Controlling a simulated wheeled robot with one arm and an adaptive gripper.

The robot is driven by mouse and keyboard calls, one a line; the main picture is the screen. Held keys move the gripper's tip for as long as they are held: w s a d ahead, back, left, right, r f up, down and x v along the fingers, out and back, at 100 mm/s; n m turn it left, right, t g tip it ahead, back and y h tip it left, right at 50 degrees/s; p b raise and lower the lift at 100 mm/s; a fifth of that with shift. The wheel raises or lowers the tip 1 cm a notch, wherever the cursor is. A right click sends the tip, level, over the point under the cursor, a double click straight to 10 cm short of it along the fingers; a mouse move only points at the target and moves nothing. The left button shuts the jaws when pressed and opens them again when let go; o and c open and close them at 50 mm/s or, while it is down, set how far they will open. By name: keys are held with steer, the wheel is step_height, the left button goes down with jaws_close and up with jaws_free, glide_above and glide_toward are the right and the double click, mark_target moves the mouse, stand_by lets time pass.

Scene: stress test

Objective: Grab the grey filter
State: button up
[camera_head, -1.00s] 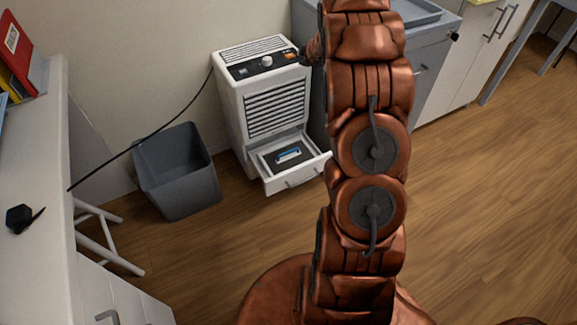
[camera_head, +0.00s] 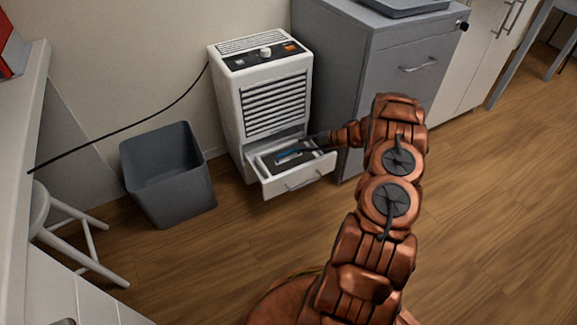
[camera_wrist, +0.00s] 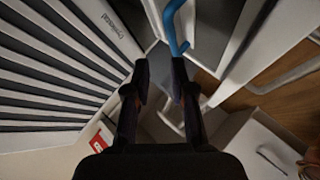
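The grey filter (camera_head: 269,167) lies in the pulled-out bottom drawer (camera_head: 298,182) of a white vented appliance (camera_head: 262,100). A blue handle (camera_head: 294,154) stands up from the filter. In the wrist view the blue handle (camera_wrist: 172,27) shows at the top, just beyond the right fingertip, beside a dark grey panel (camera_wrist: 212,27) that seems to be the filter. My gripper (camera_wrist: 159,68) is open, with a gap between its fingers and nothing between them. In the head view my gripper (camera_head: 316,139) is over the right side of the drawer, close to the handle.
A grey cabinet (camera_head: 372,85) stands close on the right of the appliance. A grey bin (camera_head: 168,178) stands on the left, with a black cable (camera_head: 130,131) above it. A white stool (camera_head: 85,230) is by the left counter.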

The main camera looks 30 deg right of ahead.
mark_target(290, 152)
steer(key=shift+s+a+f+y, duration=0.2)
steer(key=shift+f, duration=0.25)
steer(key=shift+s+a+f+y, duration=0.2)
steer(key=shift+f, duration=0.25)
steer(key=shift+w+a+f+b, duration=0.2)
steer(key=shift+f+b, duration=0.05)
steer(key=shift+b, duration=0.05)
steer(key=b+x, duration=0.1)
steer(key=x, duration=0.2)
steer(key=b+x, duration=0.1)
steer(key=x, duration=0.1)
steer(key=shift+w+d+f, duration=0.2)
steer(key=shift+w+f, duration=0.2)
steer(key=shift+w, duration=0.05)
steer(key=shift+w+a+f+b, duration=0.1)
steer(key=shift+w+a+b, duration=0.15)
steer(key=shift+w+b, duration=0.1)
jaws_close()
steer(key=shift+s, duration=0.1)
